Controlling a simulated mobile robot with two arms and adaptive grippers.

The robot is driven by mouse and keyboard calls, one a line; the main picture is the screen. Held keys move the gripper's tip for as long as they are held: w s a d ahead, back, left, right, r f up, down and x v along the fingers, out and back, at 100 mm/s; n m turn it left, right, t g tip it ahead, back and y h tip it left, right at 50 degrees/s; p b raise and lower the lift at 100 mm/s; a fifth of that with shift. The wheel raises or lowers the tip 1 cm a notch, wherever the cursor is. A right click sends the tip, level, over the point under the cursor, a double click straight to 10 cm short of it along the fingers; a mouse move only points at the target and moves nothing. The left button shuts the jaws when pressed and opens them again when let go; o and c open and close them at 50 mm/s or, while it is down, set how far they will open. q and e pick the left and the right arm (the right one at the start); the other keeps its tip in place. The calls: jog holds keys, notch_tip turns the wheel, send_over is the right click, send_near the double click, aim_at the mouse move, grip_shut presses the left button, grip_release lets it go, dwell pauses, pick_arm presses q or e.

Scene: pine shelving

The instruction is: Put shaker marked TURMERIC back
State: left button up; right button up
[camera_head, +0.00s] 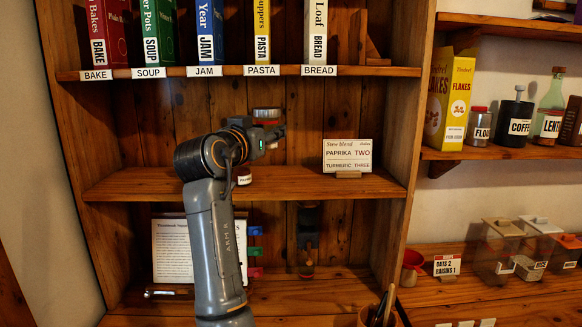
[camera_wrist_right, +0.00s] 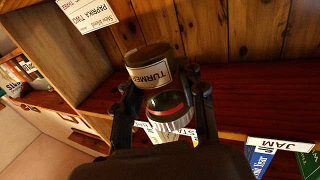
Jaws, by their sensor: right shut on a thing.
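The TURMERIC shaker (camera_wrist_right: 148,72) is a small glass shaker with brown contents, a white label, a red band and a pale ridged cap. My right gripper (camera_wrist_right: 163,98) is shut on it, one finger on each side. In the head view the cap (camera_head: 266,113) shows above my right gripper (camera_head: 268,137); the gripper hides most of the body. The shaker is held upright above the middle shelf (camera_head: 290,184). A recipe card (camera_head: 348,155) naming paprika and turmeric stands on that shelf, to the right. My left gripper is not in view.
A small white-labelled thing (camera_head: 244,177) stands on the middle shelf, partly hidden by my arm. Labelled books (camera_head: 210,30) stand on the shelf above. Flakes box (camera_head: 448,100) and jars stand on the right shelf. The middle shelf is clear between gripper and card.

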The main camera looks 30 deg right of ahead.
jog(key=w+d+f+p, duration=0.1)
jog(key=w+d+p, duration=0.1)
jog(key=d, duration=0.2)
jog(key=p, duration=0.2)
send_over(289, 184)
jog(key=f, duration=0.5)
jog(key=shift+s+a+f, duration=0.2)
jog(key=shift+a+f, duration=0.15)
jog(key=shift+d+f, duration=0.1)
jog(key=shift+f, duration=0.1)
jog(key=shift+w+d+f, duration=0.1)
jog(key=shift+d+f, duration=0.05)
jog(key=shift+f, duration=0.1)
jog(key=f+p, duration=0.2)
jog(key=f, duration=0.1)
jog(key=shift+w+d+p, duration=0.15)
jog(key=shift+d+p, duration=0.05)
jog(key=shift+p, duration=0.15)
jog(key=shift+f, duration=0.25)
jog(key=shift+a+f+b, duration=0.1)
jog(key=shift+f+b, duration=0.1)
jog(key=shift+b, duration=0.15)
jog(key=o, duration=1.2)
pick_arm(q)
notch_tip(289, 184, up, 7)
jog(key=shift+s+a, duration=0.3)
